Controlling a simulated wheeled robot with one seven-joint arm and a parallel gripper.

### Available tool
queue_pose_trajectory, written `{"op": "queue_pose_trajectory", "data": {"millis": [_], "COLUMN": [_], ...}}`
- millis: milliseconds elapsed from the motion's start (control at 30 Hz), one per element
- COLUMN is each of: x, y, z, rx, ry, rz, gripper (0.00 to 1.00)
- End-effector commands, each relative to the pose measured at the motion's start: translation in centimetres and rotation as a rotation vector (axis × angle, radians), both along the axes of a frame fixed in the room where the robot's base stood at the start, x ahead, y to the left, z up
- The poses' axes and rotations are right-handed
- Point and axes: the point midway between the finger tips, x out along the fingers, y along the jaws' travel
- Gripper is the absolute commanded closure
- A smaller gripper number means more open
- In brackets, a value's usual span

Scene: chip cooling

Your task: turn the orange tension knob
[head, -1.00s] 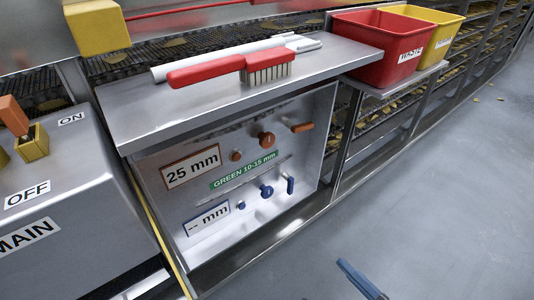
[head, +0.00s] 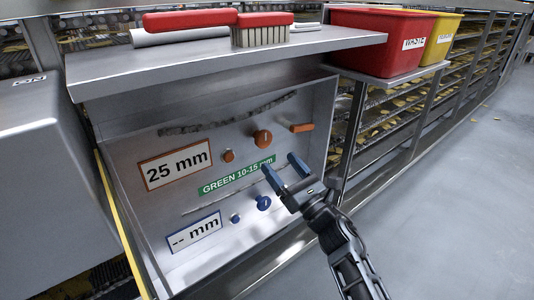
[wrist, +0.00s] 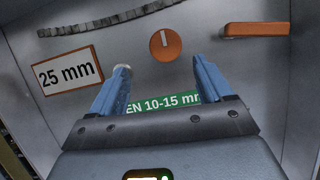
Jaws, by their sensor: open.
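The orange tension knob (head: 262,138) is a round knob on the grey panel, to the right of the 25 mm display (head: 175,164). In the wrist view the knob (wrist: 165,44) has a white pointer line near upright and sits beyond the fingertips, between their lines. My gripper (head: 283,167) is open and empty, with blue fingers, just below the knob in the head view. It also shows in the wrist view (wrist: 160,75), with the fingers on either side of the green label (wrist: 165,103). The fingers do not touch the knob.
An orange lever (head: 302,128) is right of the knob and a small orange button (head: 228,156) is left. A blue knob (head: 263,203) and blue button (head: 235,218) are below. The steel shelf (head: 330,48) overhangs, bearing a red-handled brush (head: 190,19). A red bin (head: 375,45) stands right.

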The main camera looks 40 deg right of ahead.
Motion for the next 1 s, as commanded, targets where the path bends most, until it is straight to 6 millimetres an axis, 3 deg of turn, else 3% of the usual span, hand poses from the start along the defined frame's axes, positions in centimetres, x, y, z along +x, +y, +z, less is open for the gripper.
{"op": "queue_pose_trajectory", "data": {"millis": [233, 633, 1000], "x": [1.7, 6.8, 7.6], "y": [-1.1, -1.6, -1.6], "z": [0.5, 2.6, 2.9], "rx": [-0.069, -0.067, -0.063], "ry": [0.007, 0.006, 0.008], "rz": [-0.020, -0.019, -0.020], "gripper": [0.21, 0.21, 0.21]}}
